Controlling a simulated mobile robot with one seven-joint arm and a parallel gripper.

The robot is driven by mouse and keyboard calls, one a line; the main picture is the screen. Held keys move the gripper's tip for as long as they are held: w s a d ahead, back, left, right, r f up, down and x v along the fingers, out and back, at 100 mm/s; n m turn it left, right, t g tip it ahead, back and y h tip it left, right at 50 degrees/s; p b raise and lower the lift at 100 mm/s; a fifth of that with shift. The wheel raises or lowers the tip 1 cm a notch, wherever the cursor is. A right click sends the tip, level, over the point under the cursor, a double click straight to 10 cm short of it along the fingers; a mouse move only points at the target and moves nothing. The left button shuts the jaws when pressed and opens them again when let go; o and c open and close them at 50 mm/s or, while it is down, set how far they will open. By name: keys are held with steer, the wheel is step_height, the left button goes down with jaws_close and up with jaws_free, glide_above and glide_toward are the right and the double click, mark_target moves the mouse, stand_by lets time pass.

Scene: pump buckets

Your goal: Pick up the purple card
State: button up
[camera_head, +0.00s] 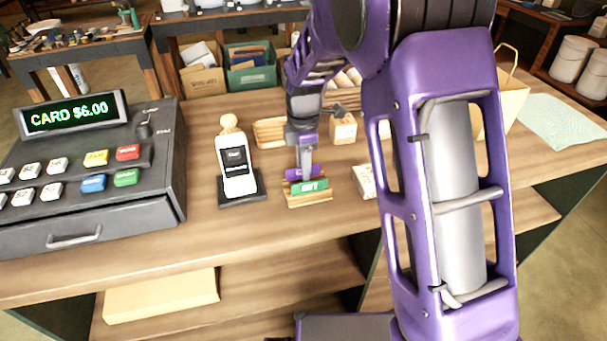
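The purple card (295,172) stands in a small wooden holder (310,201) on the counter, behind a green card (310,187) with white lettering. Only its upper part shows; the green card hides the rest. My gripper (304,168) points down right at the purple card and overlaps its middle in the view. I see the fingers as one narrow grey shape, so I cannot tell whether they are apart or closed on the card, or whether they touch it.
A card reader (238,170) stands left of the holder. A cash register (90,170) showing "CARD $6.00" fills the left. A wooden tray (270,132) and a small wooden block (343,128) stand behind. My arm covers much of the right side. The counter in front of the holder is clear.

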steer(key=shift+c, duration=0.3)
jaws_close()
